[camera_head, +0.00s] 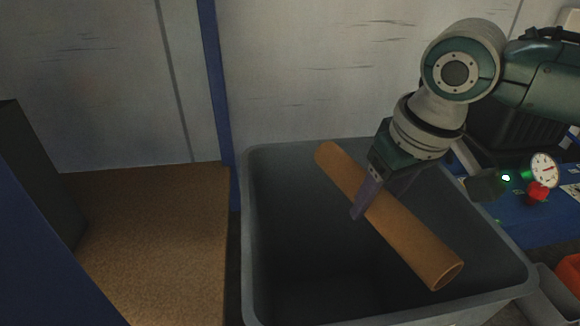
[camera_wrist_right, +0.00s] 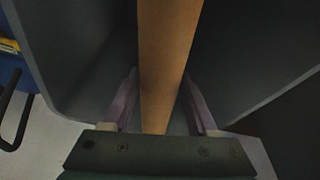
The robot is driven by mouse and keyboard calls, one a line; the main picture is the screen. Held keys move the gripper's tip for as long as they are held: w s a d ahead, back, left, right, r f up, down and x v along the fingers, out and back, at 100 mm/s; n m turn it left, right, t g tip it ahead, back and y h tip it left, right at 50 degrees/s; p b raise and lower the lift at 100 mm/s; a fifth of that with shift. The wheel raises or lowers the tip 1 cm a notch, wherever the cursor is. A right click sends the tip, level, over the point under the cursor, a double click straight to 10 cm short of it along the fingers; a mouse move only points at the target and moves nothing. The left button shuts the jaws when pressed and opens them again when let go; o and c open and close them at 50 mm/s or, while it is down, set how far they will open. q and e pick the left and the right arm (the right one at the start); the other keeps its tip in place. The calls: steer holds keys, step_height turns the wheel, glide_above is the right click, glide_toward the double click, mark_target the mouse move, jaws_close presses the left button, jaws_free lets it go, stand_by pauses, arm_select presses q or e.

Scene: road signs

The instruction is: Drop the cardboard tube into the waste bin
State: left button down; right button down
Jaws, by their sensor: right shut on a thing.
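The cardboard tube (camera_head: 413,237) is a long brown hollow cylinder, tilted diagonally across the opening of the grey waste bin (camera_head: 251,240). My right gripper (camera_head: 364,205) is shut on the tube near its middle and holds it over the bin. In the right wrist view the tube (camera_wrist_right: 166,60) runs between the two purple-grey fingers of the right gripper (camera_wrist_right: 163,100), with the bin's dark inner walls (camera_wrist_right: 80,55) around it. The tube's open end faces the lower right in the head view. My left gripper is not in view.
A brown surface (camera_head: 150,240) lies left of the bin, beside a dark blue panel (camera_head: 40,240). A blue bench top (camera_head: 535,215) with a gauge (camera_head: 543,170) and a red part stands at the right. An orange container (camera_head: 570,272) is at the lower right.

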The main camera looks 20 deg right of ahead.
steer(key=shift+f, duration=0.1)
steer(key=shift+c, duration=0.5)
jaws_free()
steer(key=p+v, duration=0.7)
steer(key=v, duration=0.2)
steer(key=shift+w, duration=0.1)
steer(key=shift+r+p, duration=0.3)
steer(key=shift+r, duration=0.2)
steer(key=shift+s, duration=0.2)
